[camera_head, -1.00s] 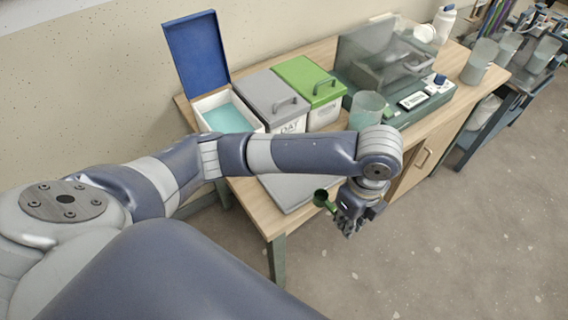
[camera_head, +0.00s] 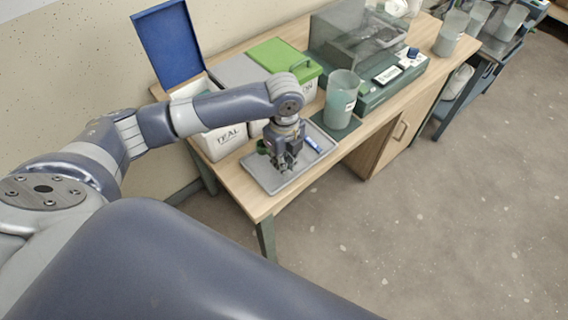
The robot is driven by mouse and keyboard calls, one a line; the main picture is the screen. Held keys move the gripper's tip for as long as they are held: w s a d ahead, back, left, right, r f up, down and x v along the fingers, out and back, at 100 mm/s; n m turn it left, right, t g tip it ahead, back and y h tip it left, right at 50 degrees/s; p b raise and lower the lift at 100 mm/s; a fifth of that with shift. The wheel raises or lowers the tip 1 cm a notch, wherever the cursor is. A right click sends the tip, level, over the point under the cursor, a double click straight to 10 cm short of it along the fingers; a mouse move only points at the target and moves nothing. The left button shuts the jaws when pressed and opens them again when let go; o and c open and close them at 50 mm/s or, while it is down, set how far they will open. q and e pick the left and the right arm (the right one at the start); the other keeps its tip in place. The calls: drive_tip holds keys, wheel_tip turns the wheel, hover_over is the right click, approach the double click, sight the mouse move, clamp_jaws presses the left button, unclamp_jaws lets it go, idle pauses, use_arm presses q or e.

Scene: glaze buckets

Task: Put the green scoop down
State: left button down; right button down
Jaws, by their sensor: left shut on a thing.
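My left gripper (camera_head: 284,164) points down over the grey tray (camera_head: 266,184) near the front left of the wooden table. It is shut on the green scoop (camera_head: 262,146), whose dark green cup shows at the left side of the gripper. The scoop's handle is hidden by the fingers. I cannot tell whether the scoop touches the tray. My right gripper is not in view.
A blue item (camera_head: 312,144) lies on the tray's right part. Behind stand a teal-labelled bucket (camera_head: 222,140) with its blue lid (camera_head: 168,42) raised, and a green-lidded bucket (camera_head: 284,58). A clear beaker (camera_head: 341,98) stands right of the tray.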

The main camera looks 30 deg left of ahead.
use_arm(q)
drive_tip(key=shift+f, duration=0.95)
drive_tip(key=c, duration=1.6)
unclamp_jaws()
drive_tip(key=shift+f, duration=0.15)
wheel_tip(320, 180, up, 12)
drive_tip(key=shift+b, duration=0.4)
